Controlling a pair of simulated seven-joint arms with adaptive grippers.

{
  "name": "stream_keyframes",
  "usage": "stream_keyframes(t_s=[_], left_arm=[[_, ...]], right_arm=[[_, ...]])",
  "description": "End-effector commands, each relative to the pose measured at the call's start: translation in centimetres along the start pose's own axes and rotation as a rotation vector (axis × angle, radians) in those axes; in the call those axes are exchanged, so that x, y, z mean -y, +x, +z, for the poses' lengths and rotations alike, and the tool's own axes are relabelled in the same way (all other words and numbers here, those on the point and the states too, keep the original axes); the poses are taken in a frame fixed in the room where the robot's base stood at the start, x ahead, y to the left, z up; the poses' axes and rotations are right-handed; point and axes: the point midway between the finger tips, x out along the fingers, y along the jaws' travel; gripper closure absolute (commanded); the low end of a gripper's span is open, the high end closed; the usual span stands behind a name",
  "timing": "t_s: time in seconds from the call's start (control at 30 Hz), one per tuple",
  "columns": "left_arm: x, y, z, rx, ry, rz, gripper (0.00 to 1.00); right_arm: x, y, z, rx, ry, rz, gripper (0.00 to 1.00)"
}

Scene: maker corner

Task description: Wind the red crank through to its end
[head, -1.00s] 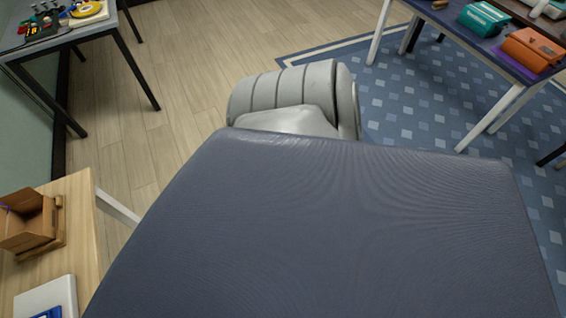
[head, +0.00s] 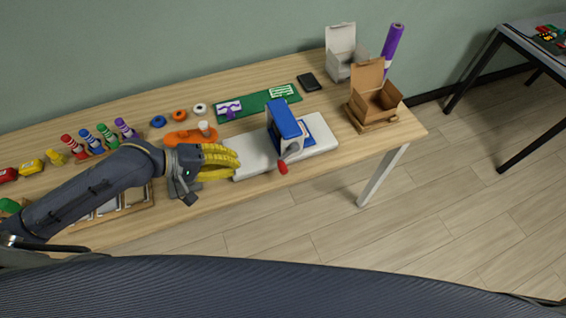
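The red crank knob (head: 283,167) sticks out at the front of a blue and white machine (head: 285,120), at the table's front edge. The machine stands on a long pale base (head: 322,133). My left gripper (head: 236,165) reaches in from the left, its yellow fingers extended toward the machine over the left part of the base. The fingers look spread and hold nothing visible. They are left of the red knob and apart from it. The crank's arm is small and partly hard to make out. My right gripper is not in view.
An orange tool (head: 190,137) lies behind my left gripper. A green mat (head: 255,104) and a black device (head: 309,82) lie behind the machine. An open cardboard box (head: 375,100) stands at its right. Several coloured bottles (head: 88,140) stand at left. Floor is clear right of the table.

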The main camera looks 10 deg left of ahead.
Motion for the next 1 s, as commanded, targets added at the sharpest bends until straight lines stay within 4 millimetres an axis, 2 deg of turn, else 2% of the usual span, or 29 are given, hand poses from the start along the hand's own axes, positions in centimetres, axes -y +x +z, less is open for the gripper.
stream_keyframes(t_s=[0.8, 1.0], left_arm=[[0.0, 10.3, 0.1, 0.002, -0.002, 0.002, 1.00], [0.0, 12.2, 0.1, 0.001, -0.001, 0.001, 1.00]], right_arm=[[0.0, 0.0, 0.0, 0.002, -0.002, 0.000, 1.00], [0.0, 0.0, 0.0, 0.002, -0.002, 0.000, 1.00]])
